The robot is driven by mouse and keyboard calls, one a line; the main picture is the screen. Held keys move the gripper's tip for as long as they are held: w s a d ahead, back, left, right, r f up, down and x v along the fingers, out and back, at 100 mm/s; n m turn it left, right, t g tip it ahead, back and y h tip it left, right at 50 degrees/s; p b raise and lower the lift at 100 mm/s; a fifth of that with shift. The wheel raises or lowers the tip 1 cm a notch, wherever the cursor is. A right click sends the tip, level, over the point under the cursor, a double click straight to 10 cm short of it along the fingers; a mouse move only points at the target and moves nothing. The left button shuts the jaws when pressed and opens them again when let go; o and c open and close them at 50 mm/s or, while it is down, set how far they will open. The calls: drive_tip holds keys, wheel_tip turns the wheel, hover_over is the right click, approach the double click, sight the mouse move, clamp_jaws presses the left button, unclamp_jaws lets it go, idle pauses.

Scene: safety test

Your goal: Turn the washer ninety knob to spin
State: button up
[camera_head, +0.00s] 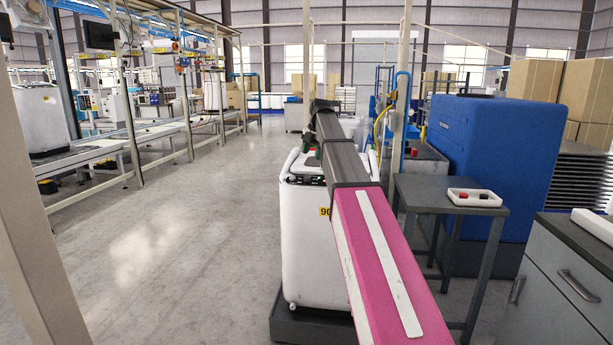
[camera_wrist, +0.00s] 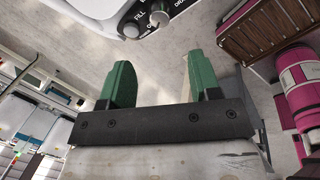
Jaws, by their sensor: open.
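The white washer (camera_head: 303,240) stands upright on a dark base, with a yellow label (camera_head: 325,211) on its front that starts with "90". My arm hides its right side and much of its top. In the wrist view, a dial panel (camera_wrist: 141,17) lies at the top edge, partly cut off, with a round grey knob (camera_wrist: 160,18) and the word "FILL" to its left; other lettering is hard to read. My gripper (camera_wrist: 162,65) has its two green fingers spread apart with nothing between them. The knob appears beyond the fingertips, apart from them. In the head view, the fingers are mostly hidden.
A blue machine (camera_head: 495,150) and a grey cabinet (camera_head: 560,290) are farther right. The floor (camera_head: 170,240) to the left is clear.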

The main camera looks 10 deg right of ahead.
sight(307, 176)
drive_tip(key=x, duration=1)
drive_tip(key=shift+w+f, duration=0.1)
drive_tip(key=shift+f, duration=0.3)
drive_tip(key=shift+c, duration=0.3)
drive_tip(key=c, duration=0.9)
